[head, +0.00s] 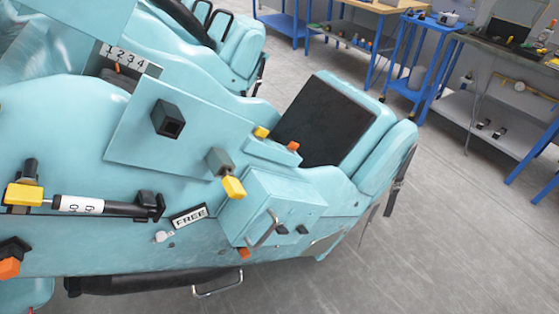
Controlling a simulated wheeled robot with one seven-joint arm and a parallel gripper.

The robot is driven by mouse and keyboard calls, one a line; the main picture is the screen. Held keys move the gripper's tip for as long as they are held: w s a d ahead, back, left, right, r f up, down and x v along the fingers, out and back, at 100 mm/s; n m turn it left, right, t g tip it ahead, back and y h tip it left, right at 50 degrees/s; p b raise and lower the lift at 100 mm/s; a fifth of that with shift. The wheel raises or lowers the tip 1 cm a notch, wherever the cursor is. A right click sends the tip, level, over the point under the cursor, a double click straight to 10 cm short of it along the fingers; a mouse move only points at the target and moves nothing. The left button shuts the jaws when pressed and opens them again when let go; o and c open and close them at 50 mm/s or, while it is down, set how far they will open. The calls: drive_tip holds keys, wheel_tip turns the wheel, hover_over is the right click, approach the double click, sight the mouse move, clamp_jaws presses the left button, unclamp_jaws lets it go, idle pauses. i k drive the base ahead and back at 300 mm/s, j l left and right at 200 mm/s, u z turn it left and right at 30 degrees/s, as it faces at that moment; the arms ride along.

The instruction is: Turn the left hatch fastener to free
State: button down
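A light-blue coaster car fills the left and middle of the head view, tilted in the picture. On its side is a boxy panel (262,205) with a bent metal handle (264,231), perhaps the hatch. Two small dark fittings (281,230) sit on the panel's lower face right of the handle; I cannot tell whether they are fasteners or how they are turned. A plate reading FREE (189,216) is left of the panel, with a small pale metal fitting (162,236) below it. My gripper is not in view.
A yellow-tipped knob (232,187) and a dark square socket (167,119) stick out above. A black cylinder (105,206) with a yellow block (24,195) lies left. Blue-framed workbenches (455,75) stand at the back right. Grey floor (440,240) at right is clear.

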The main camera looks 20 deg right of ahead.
sight(281, 229)
drive_tip(key=k+l+u, duration=0.2)
drive_tip(key=l+u, duration=0.15)
drive_tip(key=u, duration=0.15)
drive_tip(key=k+l+u, duration=0.2)
drive_tip(key=u, duration=0.3)
